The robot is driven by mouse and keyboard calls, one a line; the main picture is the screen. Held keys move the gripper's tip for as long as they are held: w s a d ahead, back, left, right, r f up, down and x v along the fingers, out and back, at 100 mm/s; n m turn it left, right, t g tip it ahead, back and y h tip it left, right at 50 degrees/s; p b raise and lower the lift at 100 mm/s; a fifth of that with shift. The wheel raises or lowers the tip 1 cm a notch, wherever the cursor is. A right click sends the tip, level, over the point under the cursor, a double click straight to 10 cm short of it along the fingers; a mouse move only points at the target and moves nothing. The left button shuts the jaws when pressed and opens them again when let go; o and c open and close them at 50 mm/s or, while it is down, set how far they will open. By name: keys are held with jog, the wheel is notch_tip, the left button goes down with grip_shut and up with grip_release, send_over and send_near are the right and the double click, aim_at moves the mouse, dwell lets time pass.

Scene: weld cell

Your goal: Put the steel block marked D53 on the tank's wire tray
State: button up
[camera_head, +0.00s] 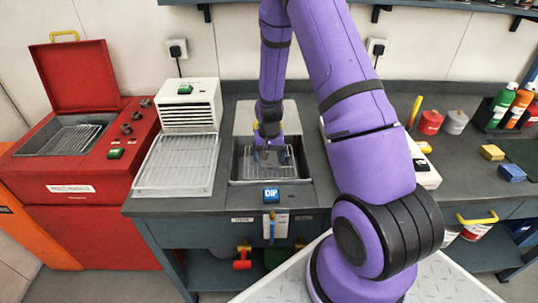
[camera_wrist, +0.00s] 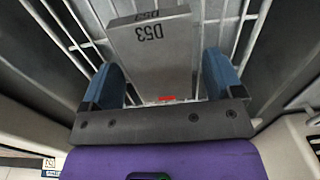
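The steel block marked D53 (camera_wrist: 158,50) shows in the wrist view as a flat grey block with its mark on the top face and far end. It lies between my gripper's two blue fingers, over the wire tray (camera_wrist: 245,35), and seems to rest on its wires. My gripper (camera_wrist: 160,75) looks open, with a narrow gap beside the block. In the head view my gripper (camera_head: 272,153) is down inside the tank labelled DIP (camera_head: 236,176), at its wire tray (camera_head: 255,171). The block is hard to make out there.
Left of the tank are a white wire rack (camera_head: 177,165) and a white vented box (camera_head: 190,106). A red machine (camera_head: 88,155) with a raised lid stands further left. Right are cans (camera_head: 431,122), bottles (camera_head: 503,102) and yellow and blue blocks (camera_head: 512,172). My arm hides part of the bench.

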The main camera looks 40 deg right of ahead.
jog(key=shift+r, duration=0.1)
jog(key=s+a+r+n+t, duration=0.1)
jog(key=a+r, duration=0.1)
jog(key=r, duration=1)
jog(key=s+a+r+n, duration=0.1)
jog(key=s+a+r, duration=0.1)
jog(key=r, duration=0.9)
jog(key=s+a+r+n+t, duration=0.2)
jog(key=s+a+r, duration=0.2)
jog(key=s+r, duration=0.5)
jog(key=s+a+r+n+t, duration=0.2)
jog(key=s+a+r, duration=0.3)
jog(key=s+r, duration=0.4)
jog(key=s, duration=0.5)
jog(key=shift+s+r+n, duration=0.25)
jog(key=shift+s+n, duration=0.05)
jog(key=shift+n, duration=0.1)
